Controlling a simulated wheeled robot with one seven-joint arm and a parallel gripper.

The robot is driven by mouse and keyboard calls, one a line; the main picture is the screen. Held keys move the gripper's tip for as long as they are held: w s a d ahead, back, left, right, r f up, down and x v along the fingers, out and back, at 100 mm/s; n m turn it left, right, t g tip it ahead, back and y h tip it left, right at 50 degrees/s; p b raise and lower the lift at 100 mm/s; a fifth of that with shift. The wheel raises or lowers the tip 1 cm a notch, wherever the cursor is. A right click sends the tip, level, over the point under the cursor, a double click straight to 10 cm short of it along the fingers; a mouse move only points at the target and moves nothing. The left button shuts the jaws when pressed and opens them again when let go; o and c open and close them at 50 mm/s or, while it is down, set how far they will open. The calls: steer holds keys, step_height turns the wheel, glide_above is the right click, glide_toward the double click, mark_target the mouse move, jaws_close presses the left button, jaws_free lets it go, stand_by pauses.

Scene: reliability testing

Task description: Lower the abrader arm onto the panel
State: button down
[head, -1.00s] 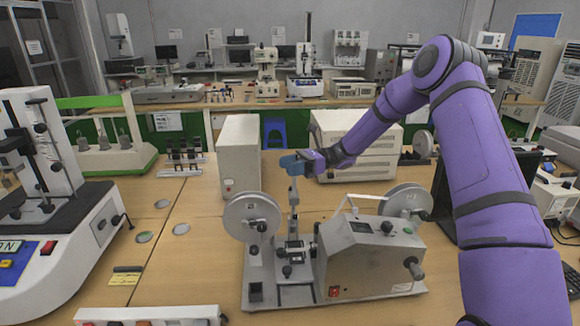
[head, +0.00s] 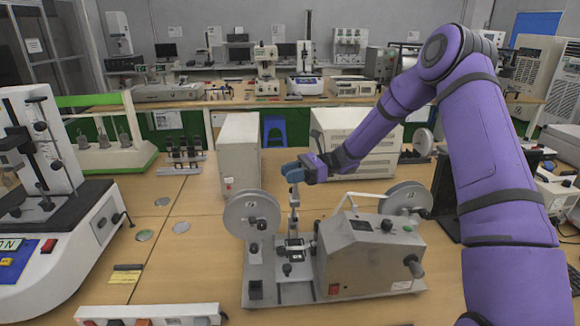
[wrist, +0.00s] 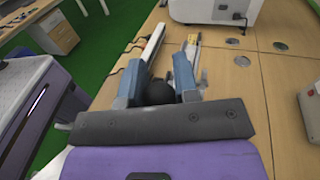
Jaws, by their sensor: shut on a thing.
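The abrader machine stands on the wooden table in the head view, with a grey housing (head: 370,258) and a reel on each side. Its abrader arm (head: 294,205) is a thin metal bar that stands nearly upright between the left reel and the housing. My gripper (head: 293,173) is shut on the top end of this arm. In the wrist view, my blue-grey fingers (wrist: 158,82) are on either side of a black round knob (wrist: 159,93). The panel cannot be told clearly from the fittings at the arm's foot.
A beige box (head: 239,155) and a wide cream instrument (head: 360,140) stand behind the abrader. A white test machine (head: 85,240) stands at the left. A white strip with switches (head: 150,312) lies at the front. The table left of the abrader is mostly clear.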

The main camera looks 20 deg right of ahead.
steer(key=s+a+f+n+h, duration=0.1)
steer(key=s+f+n, duration=0.1)
steer(key=s+f, duration=0.3)
steer(key=shift+s+a+f+n+t, duration=0.3)
steer(key=shift+s+f, duration=0.05)
steer(key=shift+s, duration=1.45)
steer(key=c, duration=0.9)
jaws_free()
steer(key=shift+w, duration=0.1)
steer(key=d, duration=0.3)
steer(key=d+r, duration=0.1)
steer(key=d, duration=0.6)
steer(key=shift+w+d+r, duration=0.15)
steer(key=shift+w+d, duration=0.2)
steer(key=shift+w, duration=0.05)
